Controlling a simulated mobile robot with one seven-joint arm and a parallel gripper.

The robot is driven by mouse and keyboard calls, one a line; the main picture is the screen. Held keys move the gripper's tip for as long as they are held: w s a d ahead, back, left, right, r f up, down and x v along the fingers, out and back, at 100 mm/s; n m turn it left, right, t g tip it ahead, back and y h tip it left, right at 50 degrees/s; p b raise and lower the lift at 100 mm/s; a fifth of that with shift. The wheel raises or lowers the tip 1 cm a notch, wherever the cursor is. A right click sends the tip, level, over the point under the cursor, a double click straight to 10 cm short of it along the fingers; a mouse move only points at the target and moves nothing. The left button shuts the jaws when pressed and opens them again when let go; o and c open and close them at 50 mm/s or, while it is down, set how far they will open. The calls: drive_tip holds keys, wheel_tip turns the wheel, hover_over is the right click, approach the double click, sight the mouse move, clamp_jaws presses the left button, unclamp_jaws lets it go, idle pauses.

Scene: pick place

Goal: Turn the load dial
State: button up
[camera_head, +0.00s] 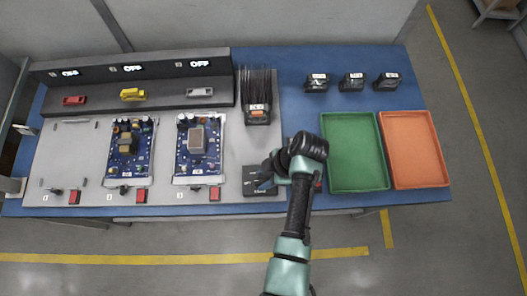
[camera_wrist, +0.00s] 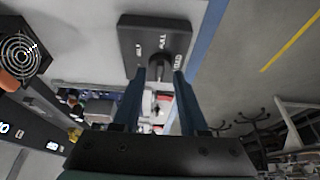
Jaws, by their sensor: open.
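The load dial is on a dark box (camera_head: 258,188) with white lettering, at the front of the grey bench panel in the head view. In the wrist view the box (camera_wrist: 134,42) shows the words FULL and LOAD. Its dark knob (camera_wrist: 157,67) lies between my two fingertips. My gripper (camera_wrist: 159,74) is open, with one finger on each side of the knob; I cannot tell whether either finger touches it. In the head view my gripper (camera_head: 268,174) is over the box and hides part of it. The dial's exact setting is not clear.
Two circuit boards (camera_head: 131,170) (camera_head: 201,172) sit left of the box. A fan-topped unit (camera_head: 257,114) stands behind it. A green tray (camera_head: 356,185) and an orange tray (camera_head: 416,182) lie to the right, with several black modules (camera_head: 351,82) behind them. Red switches line the front edge.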

drive_tip(key=shift+a+f, duration=0.1)
drive_tip(key=shift+f, duration=0.1)
clamp_jaws()
